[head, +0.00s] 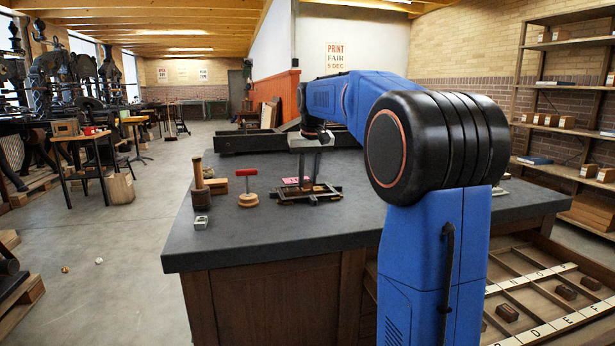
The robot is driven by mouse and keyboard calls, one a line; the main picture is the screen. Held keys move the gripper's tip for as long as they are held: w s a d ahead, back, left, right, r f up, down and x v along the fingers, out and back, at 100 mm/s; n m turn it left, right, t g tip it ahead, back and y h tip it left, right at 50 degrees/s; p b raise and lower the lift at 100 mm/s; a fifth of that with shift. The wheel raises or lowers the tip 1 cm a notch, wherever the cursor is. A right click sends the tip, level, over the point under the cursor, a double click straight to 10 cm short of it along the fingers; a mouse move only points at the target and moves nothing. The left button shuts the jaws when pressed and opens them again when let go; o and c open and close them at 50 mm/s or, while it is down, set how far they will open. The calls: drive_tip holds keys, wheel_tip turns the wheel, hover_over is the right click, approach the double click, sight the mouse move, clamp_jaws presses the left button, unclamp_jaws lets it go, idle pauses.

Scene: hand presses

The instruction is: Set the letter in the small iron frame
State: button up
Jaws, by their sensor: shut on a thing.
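The small iron frame (328,196) lies flat on the dark worktop, near its middle. My gripper (306,181) points down right over the frame, with its fingers close together. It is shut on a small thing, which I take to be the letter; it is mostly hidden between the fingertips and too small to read. I cannot tell whether the letter touches the frame's bed or hangs just above it.
A small metal block (201,222) lies near the worktop's left edge. A lettered type drawer (540,330) with several brown blocks is at the lower right. The front worktop is clear.

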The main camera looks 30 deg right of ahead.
drive_tip(key=shift+f, duration=0.4)
drive_tip(key=o, duration=1)
drive_tip(key=v, duration=1.3)
drive_tip(key=shift+w+r, duration=0.1)
drive_tip(key=shift+r, duration=0.05)
drive_tip(key=shift+d, duration=0.1)
